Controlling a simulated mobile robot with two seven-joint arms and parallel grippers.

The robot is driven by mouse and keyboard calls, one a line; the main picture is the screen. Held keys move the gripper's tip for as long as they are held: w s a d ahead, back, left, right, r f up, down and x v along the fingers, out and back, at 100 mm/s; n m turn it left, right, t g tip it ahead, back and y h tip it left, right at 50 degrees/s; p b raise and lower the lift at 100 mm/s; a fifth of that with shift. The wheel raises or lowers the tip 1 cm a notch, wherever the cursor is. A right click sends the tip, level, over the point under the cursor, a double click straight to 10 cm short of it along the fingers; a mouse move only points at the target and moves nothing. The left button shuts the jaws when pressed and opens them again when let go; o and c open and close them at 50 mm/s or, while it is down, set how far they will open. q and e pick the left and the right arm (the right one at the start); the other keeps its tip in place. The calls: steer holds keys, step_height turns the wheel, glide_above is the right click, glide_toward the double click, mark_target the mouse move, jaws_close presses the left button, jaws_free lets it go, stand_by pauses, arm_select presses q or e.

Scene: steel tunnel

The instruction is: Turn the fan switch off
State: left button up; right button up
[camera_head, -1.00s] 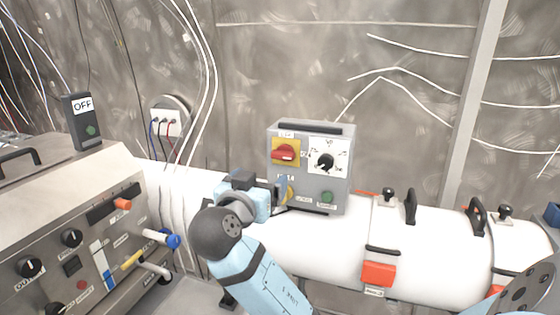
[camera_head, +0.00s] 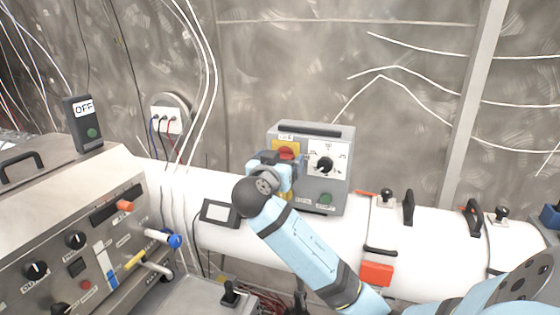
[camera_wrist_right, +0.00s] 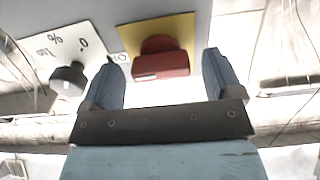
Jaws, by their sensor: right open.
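A grey control box (camera_head: 325,190) stands on the white pipe in the head view. A red rotary switch on a yellow plate (camera_head: 287,150) is at its upper left, partly hidden by my right gripper (camera_head: 283,162). In the right wrist view the red knob (camera_wrist_right: 161,62) lies ahead, between the two blue fingers of my open right gripper (camera_wrist_right: 162,62). Whether the fingers touch it I cannot tell. A black dial on a white plate (camera_head: 325,164) is beside the red switch. The box's lower left is hidden by my arm. My left gripper is not in view.
A steel console (camera_head: 60,235) with knobs and levers stands at left, with a box marked OFF (camera_head: 84,125) on top. The white pipe (camera_head: 430,250) carries black handles and a red block (camera_head: 376,273). Loose cables hang on the wall behind.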

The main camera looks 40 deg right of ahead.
steer(key=c, duration=0.9)
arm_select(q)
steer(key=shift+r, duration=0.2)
arm_select(e)
steer(key=shift+n, duration=0.4)
arm_select(q)
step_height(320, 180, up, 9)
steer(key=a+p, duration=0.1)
steer(key=p, duration=0.9)
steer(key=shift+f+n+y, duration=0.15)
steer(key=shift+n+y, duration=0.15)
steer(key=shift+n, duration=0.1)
arm_select(e)
steer(key=n, duration=1.7)
